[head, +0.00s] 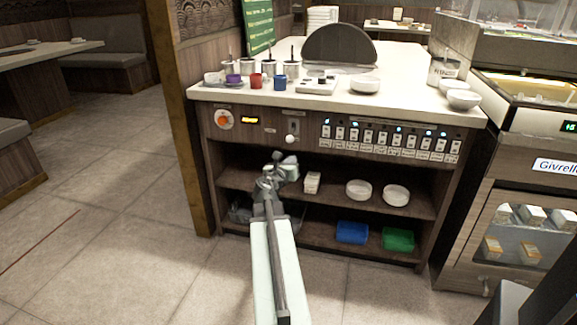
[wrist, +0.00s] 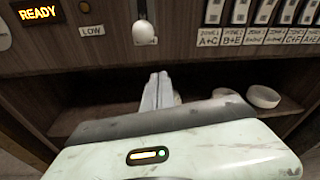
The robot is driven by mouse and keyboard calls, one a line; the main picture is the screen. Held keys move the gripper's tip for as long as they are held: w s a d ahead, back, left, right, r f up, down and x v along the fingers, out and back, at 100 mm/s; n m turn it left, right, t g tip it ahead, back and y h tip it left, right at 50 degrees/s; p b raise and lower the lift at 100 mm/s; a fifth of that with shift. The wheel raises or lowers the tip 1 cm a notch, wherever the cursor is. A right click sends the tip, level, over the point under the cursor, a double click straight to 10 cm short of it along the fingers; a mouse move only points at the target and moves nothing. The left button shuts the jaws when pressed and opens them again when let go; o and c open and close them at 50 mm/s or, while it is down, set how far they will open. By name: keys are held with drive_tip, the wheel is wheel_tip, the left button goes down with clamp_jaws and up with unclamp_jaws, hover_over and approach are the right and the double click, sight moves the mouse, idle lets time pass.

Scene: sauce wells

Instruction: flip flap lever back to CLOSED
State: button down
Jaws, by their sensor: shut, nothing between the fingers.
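The flap lever, with a white knob (head: 290,139), is on the front panel of the counter, between the orange dial and the row of switches. In the wrist view its white knob (wrist: 145,33) hangs at the low end of a dark stem. The lever's lettering is not readable. My gripper (head: 284,157) is shut and empty, below the knob and in front of the open shelf. In the wrist view the gripper fingers (wrist: 160,77) point up toward the panel, under the knob, with a visible gap between them and it.
An orange dial (head: 224,120) and a lit READY display (wrist: 38,13) are left of the lever. Several labelled switches (head: 390,137) are to the right. Below, shelves hold white bowls (head: 359,190), a blue bin (head: 352,232) and a green bin (head: 398,239).

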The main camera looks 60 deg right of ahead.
sight(291, 135)
drive_tip(key=r+x, duration=0.1)
drive_tip(key=x, duration=0.4)
drive_tip(key=a+r+p, duration=0.1)
drive_tip(key=w+a+r+p, duration=0.1)
drive_tip(key=r+p, duration=0.1)
drive_tip(key=shift+w, duration=0.15)
